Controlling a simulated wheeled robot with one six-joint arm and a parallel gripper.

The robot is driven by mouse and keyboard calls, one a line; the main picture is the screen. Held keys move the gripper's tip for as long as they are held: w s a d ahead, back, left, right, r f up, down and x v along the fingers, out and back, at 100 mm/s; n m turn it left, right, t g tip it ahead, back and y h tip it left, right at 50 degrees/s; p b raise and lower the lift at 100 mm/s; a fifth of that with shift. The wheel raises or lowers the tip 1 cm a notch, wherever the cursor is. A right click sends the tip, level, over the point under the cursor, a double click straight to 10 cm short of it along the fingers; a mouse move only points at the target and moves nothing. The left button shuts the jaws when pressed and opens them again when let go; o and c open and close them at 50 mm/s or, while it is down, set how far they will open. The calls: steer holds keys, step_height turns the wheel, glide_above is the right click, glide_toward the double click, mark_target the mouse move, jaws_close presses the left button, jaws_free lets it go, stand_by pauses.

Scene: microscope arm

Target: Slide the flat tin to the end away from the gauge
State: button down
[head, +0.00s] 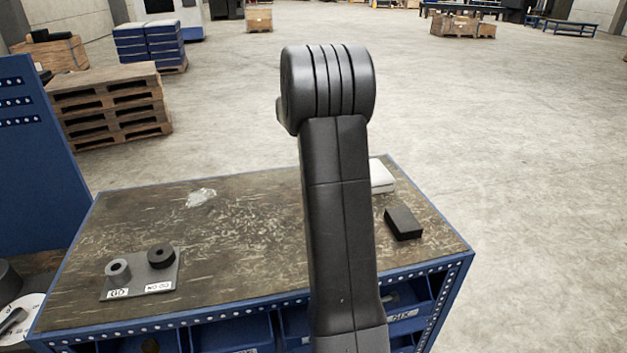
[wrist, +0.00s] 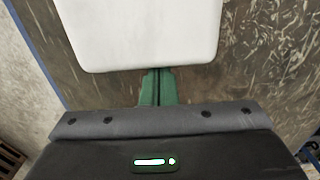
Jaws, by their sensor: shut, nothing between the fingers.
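The flat tin (head: 382,177) is a pale, flat block with rounded corners near the back right of the bench, partly hidden behind my arm in the head view. In the wrist view the tin (wrist: 140,35) fills the top middle. My gripper (wrist: 158,73) shows there as two green fingers, shut together and empty, with their tips at the tin's near edge; I cannot tell if they touch it. The head view hides the gripper behind my arm. The gauge (head: 165,275), a grey plate with two rings and GO and NO GO labels, lies at the front left.
The worn bench top (head: 240,235) has blue edges. A black block (head: 403,223) lies right of my arm, in front of the tin. A crumpled clear scrap (head: 201,197) lies at the back left. The middle of the bench is largely clear. Blue bins (head: 245,335) sit below.

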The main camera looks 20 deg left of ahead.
steer(key=s+a, duration=0.1)
steer(key=a, duration=0.2)
steer(key=shift+s, duration=0.35)
steer(key=shift+a+r, duration=0.45)
steer(key=shift+r, duration=0.35)
step_height(320, 180, up, 8)
steer(key=b, duration=0.1)
steer(key=shift+d+r, duration=0.2)
steer(key=shift+s+f, duration=0.1)
